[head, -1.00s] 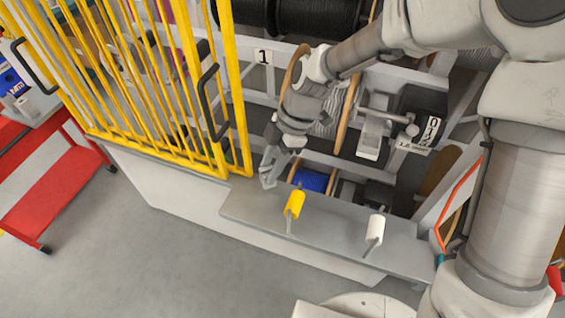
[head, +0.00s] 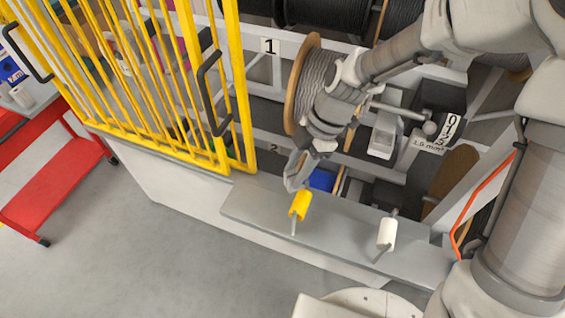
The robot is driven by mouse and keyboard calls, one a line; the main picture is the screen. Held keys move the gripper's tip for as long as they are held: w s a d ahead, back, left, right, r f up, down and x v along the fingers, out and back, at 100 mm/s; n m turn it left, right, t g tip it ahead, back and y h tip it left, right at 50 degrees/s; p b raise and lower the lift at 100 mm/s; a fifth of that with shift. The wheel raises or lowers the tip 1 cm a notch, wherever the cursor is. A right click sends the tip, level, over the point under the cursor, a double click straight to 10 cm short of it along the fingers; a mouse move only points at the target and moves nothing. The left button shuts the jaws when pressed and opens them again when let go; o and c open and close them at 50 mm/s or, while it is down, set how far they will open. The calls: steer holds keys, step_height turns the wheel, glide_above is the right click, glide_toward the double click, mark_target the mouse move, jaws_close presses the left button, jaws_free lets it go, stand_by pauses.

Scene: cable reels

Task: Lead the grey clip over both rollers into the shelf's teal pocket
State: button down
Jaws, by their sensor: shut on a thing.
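My gripper (head: 296,181) is in the head view, pointing down just behind the yellow roller (head: 300,205). It is shut on the grey clip, which is too small and too close in colour to the fingers to make out. The yellow roller stands on a thin post on the grey ledge (head: 340,236). The white roller (head: 387,234) stands further right on the same ledge. I cannot tell whether the gripper touches the yellow roller. The teal pocket does not show now; my arm covers the right side.
A yellow barred gate (head: 232,90) stands left of the gripper. Behind are a reel of grey cable (head: 312,80), a blue reel (head: 321,180) and a meter (head: 437,128). A red cart (head: 50,190) is far left. The floor in front is clear.

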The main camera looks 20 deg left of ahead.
steer(key=s+d+p, duration=0.1)
steer(key=d+p, duration=0.2)
steer(key=d, duration=2.8)
steer(key=shift+d+p, duration=0.35)
steer(key=shift+d, duration=0.05)
steer(key=shift+s+d+f, duration=0.1)
steer(key=shift+f, duration=0.05)
